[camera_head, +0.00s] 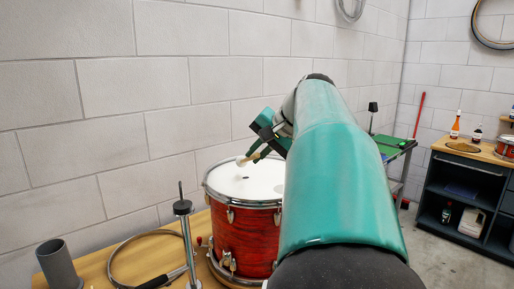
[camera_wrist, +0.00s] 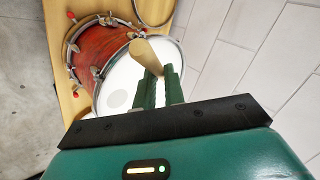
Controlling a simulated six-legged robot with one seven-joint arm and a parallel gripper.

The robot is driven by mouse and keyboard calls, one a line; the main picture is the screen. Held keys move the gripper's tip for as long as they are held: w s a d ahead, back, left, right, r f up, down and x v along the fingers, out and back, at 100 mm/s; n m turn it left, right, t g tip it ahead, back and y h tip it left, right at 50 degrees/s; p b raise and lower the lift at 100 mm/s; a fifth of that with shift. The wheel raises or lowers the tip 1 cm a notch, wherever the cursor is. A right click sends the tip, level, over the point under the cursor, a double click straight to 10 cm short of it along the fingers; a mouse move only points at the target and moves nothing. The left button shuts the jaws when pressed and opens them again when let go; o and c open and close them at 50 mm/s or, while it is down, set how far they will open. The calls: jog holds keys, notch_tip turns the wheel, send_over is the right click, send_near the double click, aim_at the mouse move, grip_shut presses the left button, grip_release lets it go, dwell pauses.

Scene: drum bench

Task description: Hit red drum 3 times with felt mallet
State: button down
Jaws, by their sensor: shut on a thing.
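The red drum (camera_head: 244,238) stands on a wooden bench, with a white head and chrome rim facing up. The wrist view shows the red drum (camera_wrist: 100,45) tipped sideways by the camera angle. My gripper (camera_head: 268,140) is above the drum, towards the head's far right side. It is shut on the felt mallet (camera_head: 248,160), whose pale head is over the drum head. I cannot tell whether the mallet head touches the drum.
On the wooden bench (camera_head: 105,261) are a grey cylinder (camera_head: 58,264), a metal stand (camera_head: 185,235) and a cable or hoop (camera_head: 145,262) left of the drum. A block wall is close behind. A dark cabinet (camera_head: 468,185) with bottles stands at the right.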

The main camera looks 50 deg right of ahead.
notch_tip(320, 180, down, 4)
notch_tip(320, 180, up, 6)
jog(key=shift+r, duration=0.15)
dwell(0.3)
jog(key=shift+a, duration=0.1)
jog(key=shift+w, duration=0.1)
